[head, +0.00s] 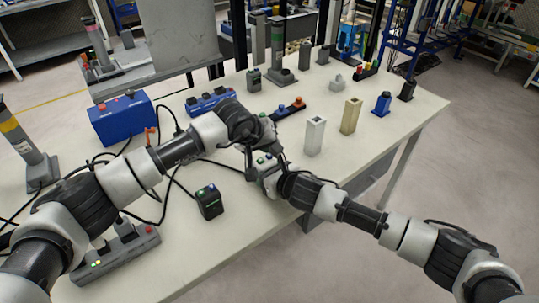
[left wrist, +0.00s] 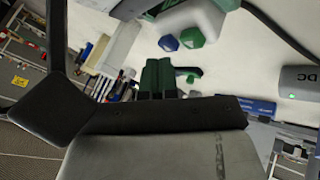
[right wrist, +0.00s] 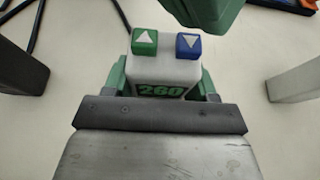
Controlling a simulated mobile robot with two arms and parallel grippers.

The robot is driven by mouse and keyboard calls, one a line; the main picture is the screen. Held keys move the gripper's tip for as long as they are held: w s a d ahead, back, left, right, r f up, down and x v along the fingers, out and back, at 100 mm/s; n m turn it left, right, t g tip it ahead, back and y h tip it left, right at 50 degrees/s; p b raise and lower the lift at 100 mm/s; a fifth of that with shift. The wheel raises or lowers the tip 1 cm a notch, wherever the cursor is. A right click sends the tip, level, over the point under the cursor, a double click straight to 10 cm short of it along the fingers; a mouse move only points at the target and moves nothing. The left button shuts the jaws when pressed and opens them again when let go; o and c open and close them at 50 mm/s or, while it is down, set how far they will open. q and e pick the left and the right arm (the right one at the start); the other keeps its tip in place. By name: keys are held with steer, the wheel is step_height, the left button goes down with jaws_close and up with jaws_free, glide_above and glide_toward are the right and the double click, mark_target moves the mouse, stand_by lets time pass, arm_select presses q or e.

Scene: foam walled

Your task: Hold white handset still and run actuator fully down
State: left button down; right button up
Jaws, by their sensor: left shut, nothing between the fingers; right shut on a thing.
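The white handset (head: 268,178) is near the table's front edge. In the right wrist view, the white handset (right wrist: 165,72) carries the number 260, a green up-arrow button (right wrist: 145,42) and a blue down-arrow button (right wrist: 188,44). My right gripper (head: 276,172) is shut on the handset's sides. My left gripper (head: 251,150) is shut and empty close above the handset; its green tip (right wrist: 205,12) shows beyond the blue button. In the left wrist view, its closed fingers (left wrist: 158,76) look apart from the buttons. Column actuators stand at left (head: 22,150) and back (head: 278,50); I cannot tell which belongs to this handset.
A black handset (head: 209,202) stands left of the grippers. Blue boxes (head: 125,119), cables and a grey control box (head: 118,254) fill the left side. A white block (head: 314,137) and a beige block (head: 350,116) stand to the right. The front right tabletop is fairly clear.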

mark_target(270, 155)
arm_select(q)
steer(key=shift+s+d+r, duration=0.1)
steer(key=shift+d+r, duration=0.1)
steer(key=shift+r, duration=1.1)
steer(key=shift+s+d+r, duration=0.1)
steer(key=shift+d+r, duration=0.05)
steer(key=shift+r, duration=1.15)
arm_select(e)
steer(key=shift+d+f, duration=0.1)
arm_select(q)
steer(key=shift+a, duration=0.1)
arm_select(e)
steer(key=o, duration=1.1)
